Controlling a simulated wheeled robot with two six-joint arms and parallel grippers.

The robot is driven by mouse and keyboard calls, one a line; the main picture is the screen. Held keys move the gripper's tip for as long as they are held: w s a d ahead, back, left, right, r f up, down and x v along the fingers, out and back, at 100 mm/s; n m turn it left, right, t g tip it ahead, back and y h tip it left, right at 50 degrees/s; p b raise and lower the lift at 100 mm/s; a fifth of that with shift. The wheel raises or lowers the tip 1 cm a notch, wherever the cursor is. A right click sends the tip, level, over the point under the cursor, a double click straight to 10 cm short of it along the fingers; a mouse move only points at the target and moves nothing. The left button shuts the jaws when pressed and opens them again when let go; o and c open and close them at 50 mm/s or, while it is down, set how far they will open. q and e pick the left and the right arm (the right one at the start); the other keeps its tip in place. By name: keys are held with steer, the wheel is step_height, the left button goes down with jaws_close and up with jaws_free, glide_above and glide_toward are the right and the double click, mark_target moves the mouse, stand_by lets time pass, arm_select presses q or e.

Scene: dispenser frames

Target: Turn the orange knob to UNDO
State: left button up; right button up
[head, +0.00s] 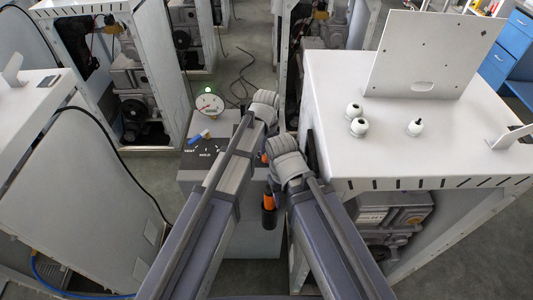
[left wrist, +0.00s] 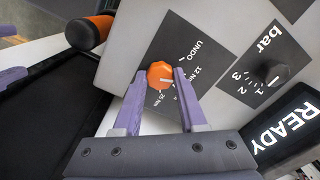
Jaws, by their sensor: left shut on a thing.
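The orange knob (left wrist: 157,70) sits on a dark label plate (left wrist: 187,47) in the left wrist view. The plate reads UNDO, 12 Nm and 25 Nm. A pale mark on the knob points right, roughly toward the 12 Nm label and not UNDO. My left gripper (left wrist: 160,77) is shut on the knob, one purple finger at each side. In the head view my left wrist (head: 264,107) hides the knob. My right wrist (head: 289,165) shows in the head view, but its fingers are hidden.
A black-and-orange handle (head: 269,208) is close below my right wrist; a similar one shows in the left wrist view (left wrist: 90,32). Beside the plate are a bar dial (left wrist: 271,75) and a READY display (left wrist: 292,124). White cabinets (head: 430,160) stand close on both sides.

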arm_select(q)
jaws_close()
steer(key=shift+n, duration=0.3)
steer(key=n, duration=0.3)
steer(key=shift+n, duration=2.1)
steer(key=o, duration=0.9)
jaws_free()
steer(key=shift+c, duration=0.2)
